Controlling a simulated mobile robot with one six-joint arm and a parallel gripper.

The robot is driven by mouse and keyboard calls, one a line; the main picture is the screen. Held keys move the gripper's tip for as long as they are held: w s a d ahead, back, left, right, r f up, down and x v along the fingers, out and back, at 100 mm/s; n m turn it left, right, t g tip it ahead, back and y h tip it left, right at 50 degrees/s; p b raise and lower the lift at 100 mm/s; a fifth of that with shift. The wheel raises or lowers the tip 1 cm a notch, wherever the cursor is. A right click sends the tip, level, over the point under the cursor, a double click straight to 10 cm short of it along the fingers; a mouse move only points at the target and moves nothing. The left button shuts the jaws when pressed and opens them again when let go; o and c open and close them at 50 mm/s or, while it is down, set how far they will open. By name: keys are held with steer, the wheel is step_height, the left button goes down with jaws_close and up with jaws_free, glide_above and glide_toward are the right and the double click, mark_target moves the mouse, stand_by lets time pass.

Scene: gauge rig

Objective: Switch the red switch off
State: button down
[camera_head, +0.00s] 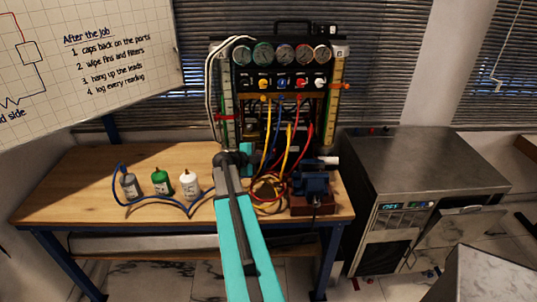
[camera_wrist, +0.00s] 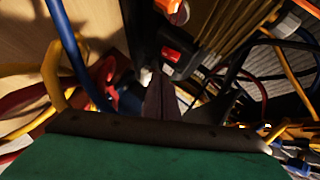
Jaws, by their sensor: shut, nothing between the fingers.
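The red switch (camera_wrist: 172,55) shows in the wrist view as a small red piece set in a dark housing, just beyond my fingertips. I cannot tell which way it is tipped. My gripper (camera_wrist: 160,78) is shut and empty, with its dark fingertips pointing close to the switch. I cannot tell whether they touch it. In the head view my teal and grey arm reaches over the workbench (camera_head: 75,185) to the lower part of the gauge rig (camera_head: 300,83). The switch cannot be made out there.
Blue, yellow and red hoses (camera_head: 290,140) hang close around my gripper. A vise (camera_head: 313,187) stands to the right on the bench. A steel cabinet (camera_head: 425,165) stands right of the bench.

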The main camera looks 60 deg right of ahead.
steer(key=w+a+r+b, duration=0.1)
steer(key=a+b, duration=0.2)
steer(key=a, duration=0.7)
steer(key=shift+w+r, duration=0.3)
steer(key=shift+w, duration=0.1)
